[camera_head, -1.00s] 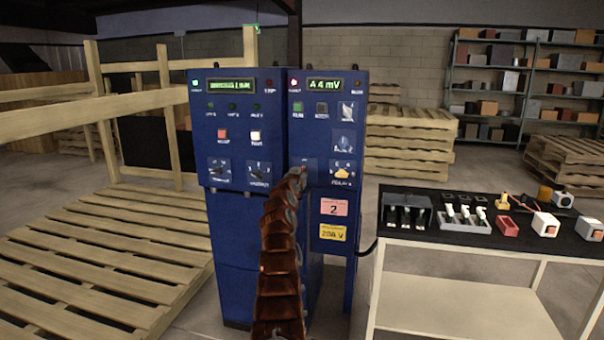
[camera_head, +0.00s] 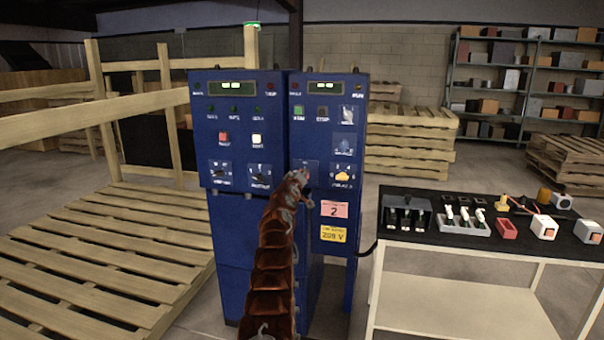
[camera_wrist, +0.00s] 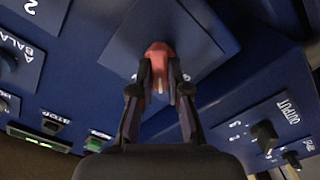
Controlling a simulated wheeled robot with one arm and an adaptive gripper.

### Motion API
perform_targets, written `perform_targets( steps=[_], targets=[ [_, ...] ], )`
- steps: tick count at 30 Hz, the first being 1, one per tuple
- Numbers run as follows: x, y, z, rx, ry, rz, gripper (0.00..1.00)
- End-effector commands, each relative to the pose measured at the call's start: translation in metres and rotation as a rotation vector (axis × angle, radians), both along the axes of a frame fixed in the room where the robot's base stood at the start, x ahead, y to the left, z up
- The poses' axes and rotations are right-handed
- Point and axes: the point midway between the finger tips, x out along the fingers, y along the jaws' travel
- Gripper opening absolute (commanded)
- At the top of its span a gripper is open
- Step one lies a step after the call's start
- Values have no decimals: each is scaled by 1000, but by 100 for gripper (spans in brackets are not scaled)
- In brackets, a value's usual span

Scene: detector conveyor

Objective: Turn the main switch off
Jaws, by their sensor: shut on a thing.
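The main switch's red handle (camera_wrist: 159,54) sits on a square blue plate (camera_wrist: 215,28) in the wrist view. My gripper (camera_wrist: 160,85) is shut on this handle, one dark finger on each side. In the head view my gripper (camera_head: 299,180) is at the front of the right blue cabinet (camera_head: 331,262) and hides the switch. The cabinet's display (camera_head: 323,87) shows only short bars, like the display (camera_head: 233,88) on the left cabinet (camera_head: 236,225). The handle's exact angle against its markings is hard to read.
Knobs, such as the output knob (camera_wrist: 264,136), and buttons lie around the switch. A black-topped table (camera_head: 455,238) with small parts stands to the right, with a cable beside the cabinet. Wooden pallets (camera_head: 95,250) lie on the left.

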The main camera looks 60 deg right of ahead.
Motion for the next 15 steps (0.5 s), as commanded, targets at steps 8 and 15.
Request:
perform_targets(
  steps=[8,15],
  targets=[
    [1,0,1,-91,246,1,0],
    [0,-1,0,-166,454,-3,0]
  ],
)
